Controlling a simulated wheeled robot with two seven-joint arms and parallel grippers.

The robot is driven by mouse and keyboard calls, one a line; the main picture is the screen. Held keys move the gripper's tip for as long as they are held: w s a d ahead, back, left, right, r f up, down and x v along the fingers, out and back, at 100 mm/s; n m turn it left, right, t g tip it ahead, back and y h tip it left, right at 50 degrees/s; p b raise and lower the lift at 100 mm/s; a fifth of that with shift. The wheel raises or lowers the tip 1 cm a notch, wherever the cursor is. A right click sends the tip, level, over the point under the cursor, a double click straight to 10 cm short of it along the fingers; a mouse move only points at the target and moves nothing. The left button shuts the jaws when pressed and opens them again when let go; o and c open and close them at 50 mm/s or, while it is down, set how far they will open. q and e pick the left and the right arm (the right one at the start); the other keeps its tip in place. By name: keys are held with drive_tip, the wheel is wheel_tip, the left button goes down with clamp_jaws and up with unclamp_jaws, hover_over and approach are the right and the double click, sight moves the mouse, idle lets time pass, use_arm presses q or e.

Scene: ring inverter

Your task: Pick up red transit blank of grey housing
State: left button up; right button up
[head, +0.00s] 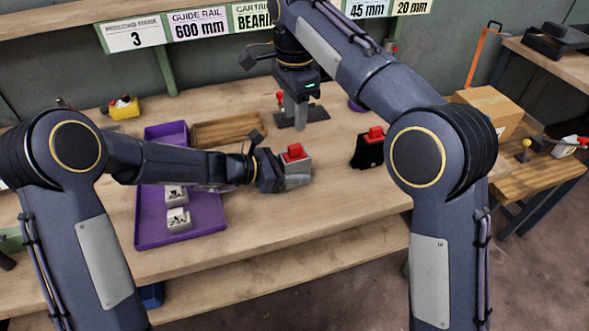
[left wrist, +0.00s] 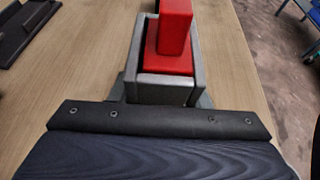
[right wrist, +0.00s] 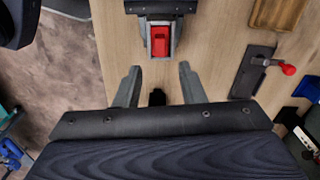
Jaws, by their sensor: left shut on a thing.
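The grey housing (head: 297,178) is an open-topped block near the table's middle, with the red transit blank (head: 294,152) seated in it and its raised grip standing up. In the left wrist view the blank (left wrist: 174,35) stands above the housing walls (left wrist: 165,90). My left gripper (head: 284,175) is shut on the housing from the left, a finger along each side. My right gripper (head: 296,122) points down behind the housing. In the right wrist view its fingers (right wrist: 157,84) are apart and empty, with the blank (right wrist: 160,38) ahead of them.
A black block with a red top (head: 369,150) stands to the right. A purple tray (head: 147,228) with white-grey parts lies left, under my left arm. A wooden tray (head: 225,130) and a red-knobbed fixture (head: 316,114) are behind. The front table strip is clear.

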drive_tip(key=shift+o, duration=1.8)
drive_tip(key=shift+s+d+r+n+t, duration=0.2)
drive_tip(key=shift+r+n+t, duration=0.1)
drive_tip(key=shift+n, duration=0.6)
drive_tip(key=s+d+r+n+t+y, duration=0.1)
drive_tip(key=s+n+t, duration=0.15)
drive_tip(key=n, duration=1.25)
hover_over(295, 147)
drive_tip(key=s+d, duration=0.1)
drive_tip(key=s, duration=0.2)
wheel_tip(295, 147, down, 5)
drive_tip(key=shift+t+y, duration=0.3)
drive_tip(key=shift+t, duration=0.15)
drive_tip(key=shift+w+x, duration=0.2)
drive_tip(key=shift+x, duration=1.3)
drive_tip(key=shift+w+x, duration=0.2)
drive_tip(key=shift+x, duration=1.3)
